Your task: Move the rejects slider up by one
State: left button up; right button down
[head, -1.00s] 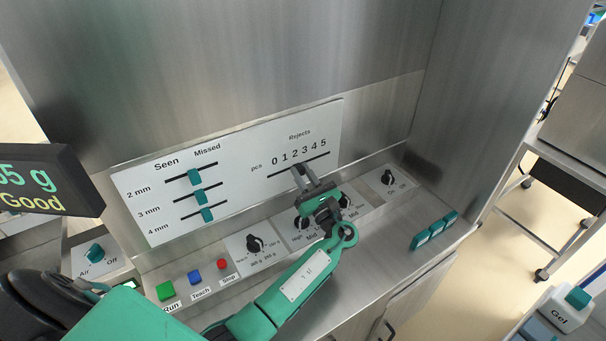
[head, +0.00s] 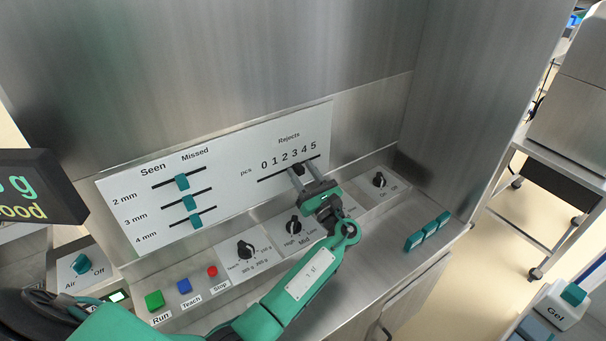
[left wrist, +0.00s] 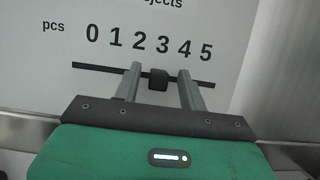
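The rejects slider is a small black knob (left wrist: 158,80) on a thin dark track below the digits 0 to 5. In the left wrist view it sits about under the 3. My left gripper (left wrist: 160,72) is open, with one grey finger on each side of the knob and a visible gap on both sides. In the head view my left gripper (head: 302,170) reaches the right half of the rejects scale, and its fingers partly hide the knob and track. My right gripper is not in view.
Three teal sliders (head: 188,202) sit left on the same white panel (head: 235,165). A dark display (head: 38,188) stands at left.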

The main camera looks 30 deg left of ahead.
pick_arm(q)
jog(key=shift+s, duration=0.1)
jog(key=b+v, duration=0.1)
jog(key=v, duration=0.3)
jog(key=shift+f, duration=0.2)
jog(key=b, duration=0.2)
send_near(302, 173)
jog(key=v, duration=0.4)
jog(key=shift+d, duration=0.15)
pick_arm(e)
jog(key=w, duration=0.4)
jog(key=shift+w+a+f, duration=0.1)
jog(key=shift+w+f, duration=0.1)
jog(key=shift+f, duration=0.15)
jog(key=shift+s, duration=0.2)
